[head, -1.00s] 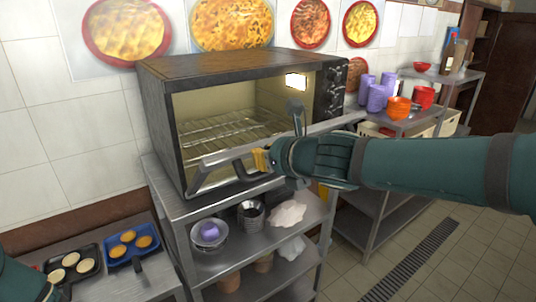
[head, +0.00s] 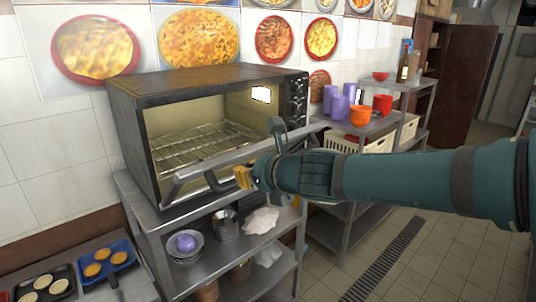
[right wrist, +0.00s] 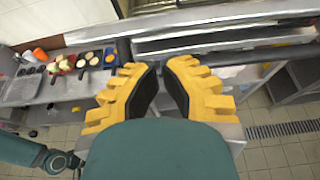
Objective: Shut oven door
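The oven (head: 205,82) is a dark box with a lit inside and wire racks, standing on a metal shelf unit. Its door (head: 225,163) is open, its handle bar out in front of the lower part of the opening. My right gripper (head: 243,177) reaches in from the right, its yellow fingers at the door's front edge. In the right wrist view the two yellow fingers (right wrist: 160,80) stand apart with nothing between them; contact with the door is unclear. My left arm shows at lower left of that view (right wrist: 50,160); its fingers cannot be made out.
Below the oven, a shelf (head: 245,232) holds bowls, a metal pot and a white cloth. A blue tray (head: 120,265) and a dark pan (head: 62,288) with round food are at lower left. Purple and red cups (head: 383,104) stand right of the oven. Floor at right is clear.

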